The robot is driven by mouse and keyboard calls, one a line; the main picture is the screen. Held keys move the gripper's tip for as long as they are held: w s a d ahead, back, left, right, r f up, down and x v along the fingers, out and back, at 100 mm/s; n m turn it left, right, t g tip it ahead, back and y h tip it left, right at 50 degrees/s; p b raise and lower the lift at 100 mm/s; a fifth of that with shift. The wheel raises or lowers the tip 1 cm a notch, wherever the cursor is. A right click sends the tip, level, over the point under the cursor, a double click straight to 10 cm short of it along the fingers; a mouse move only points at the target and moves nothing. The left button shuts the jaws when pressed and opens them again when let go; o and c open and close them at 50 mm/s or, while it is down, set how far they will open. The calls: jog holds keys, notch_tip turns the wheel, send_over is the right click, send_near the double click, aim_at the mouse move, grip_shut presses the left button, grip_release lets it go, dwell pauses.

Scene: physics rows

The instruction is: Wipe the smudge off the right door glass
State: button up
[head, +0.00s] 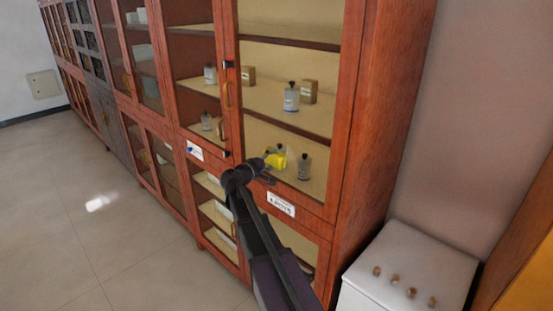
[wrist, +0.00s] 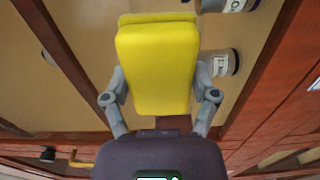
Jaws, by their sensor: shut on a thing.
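A yellow sponge (head: 276,159) is held at the lower part of the right door glass (head: 285,68). It fills the middle of the wrist view (wrist: 157,68), with grey fingers pressed on both its sides. My gripper (head: 266,171) is shut on it, and the fingers show in the wrist view too (wrist: 160,92). Whether the sponge touches the glass I cannot tell. I cannot make out a smudge on the glass. The sponge and gripper hide part of the pane.
Bottles (head: 291,97) and small brown boxes (head: 309,91) stand on shelves behind the glass. A brass handle (head: 225,95) is on the door's left edge. A white cabinet with several knobs (head: 415,262) stands at the right. The floor (head: 110,220) at left is clear.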

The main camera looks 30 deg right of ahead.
aim_at(279, 161)
jog(key=shift+d+r+p, duration=0.1)
jog(key=shift+r+p, duration=0.6)
jog(key=shift+r, duration=0.1)
jog(key=shift+s, duration=0.15)
jog(key=shift+s+d, duration=0.2)
jog(key=shift+s, duration=0.45)
jog(key=shift+s+d, duration=0.25)
jog(key=shift+s, duration=0.35)
jog(key=shift+s+d, duration=0.2)
jog(key=shift+s, duration=0.45)
jog(key=shift+s+f, duration=0.1)
jog(key=shift+s+d, duration=0.3)
jog(key=shift+s, duration=0.65)
jog(key=shift+s+d, duration=0.3)
jog(key=shift+s, duration=0.6)
jog(key=shift+w+d, duration=0.1)
jog(key=shift+w, duration=0.15)
